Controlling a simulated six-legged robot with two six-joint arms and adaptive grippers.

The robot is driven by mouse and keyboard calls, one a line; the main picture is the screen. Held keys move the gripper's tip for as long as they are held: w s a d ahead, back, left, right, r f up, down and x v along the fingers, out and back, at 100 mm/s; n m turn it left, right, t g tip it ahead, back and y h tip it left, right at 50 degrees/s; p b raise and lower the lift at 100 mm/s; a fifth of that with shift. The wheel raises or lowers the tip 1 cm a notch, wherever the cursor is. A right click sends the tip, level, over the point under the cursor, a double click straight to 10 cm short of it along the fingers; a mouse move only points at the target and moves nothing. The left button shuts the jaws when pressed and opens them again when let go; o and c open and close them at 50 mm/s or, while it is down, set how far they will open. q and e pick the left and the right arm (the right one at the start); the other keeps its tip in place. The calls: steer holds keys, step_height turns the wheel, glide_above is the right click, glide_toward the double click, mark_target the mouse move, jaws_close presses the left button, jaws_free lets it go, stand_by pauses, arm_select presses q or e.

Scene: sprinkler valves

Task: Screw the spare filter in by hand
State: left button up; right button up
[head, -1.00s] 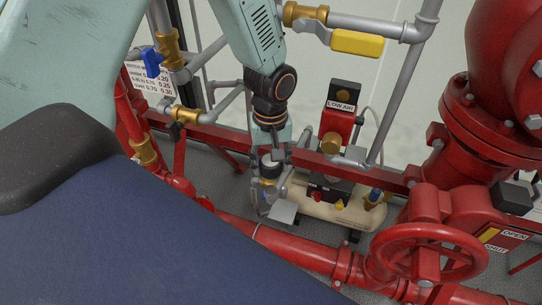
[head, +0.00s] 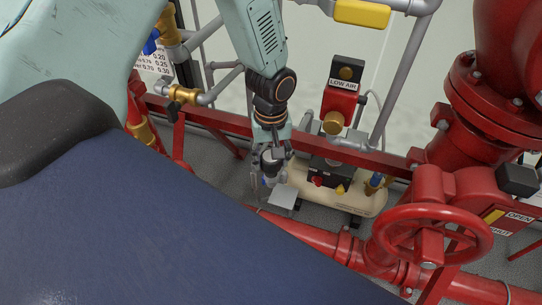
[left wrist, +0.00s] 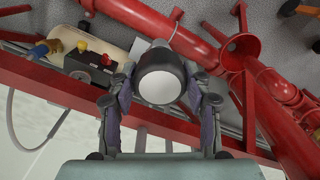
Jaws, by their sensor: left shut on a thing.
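My left gripper (head: 270,178) points down in the head view, left of the compressor, with its fingers closed on a cylinder that I take for the spare filter (head: 271,157). In the left wrist view the filter (left wrist: 160,80) shows end-on, a pale round face with a dark rim, between the two fingers of the left gripper (left wrist: 160,103). My right gripper is in neither view.
A cream compressor tank (head: 350,198) stands right of the gripper, with a LOW AIR box (head: 342,85) behind. A small grey plate (head: 283,200) lies just below the fingers. Red pipes (head: 310,238) and a red handwheel (head: 430,236) are in front and right.

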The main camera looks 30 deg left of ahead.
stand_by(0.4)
arm_select(q)
steer(key=shift+p, duration=0.4)
steer(key=shift+p, duration=0.75)
stand_by(0.8)
steer(key=shift+f+b, duration=0.6)
steer(key=shift+f, duration=0.65)
stand_by(0.3)
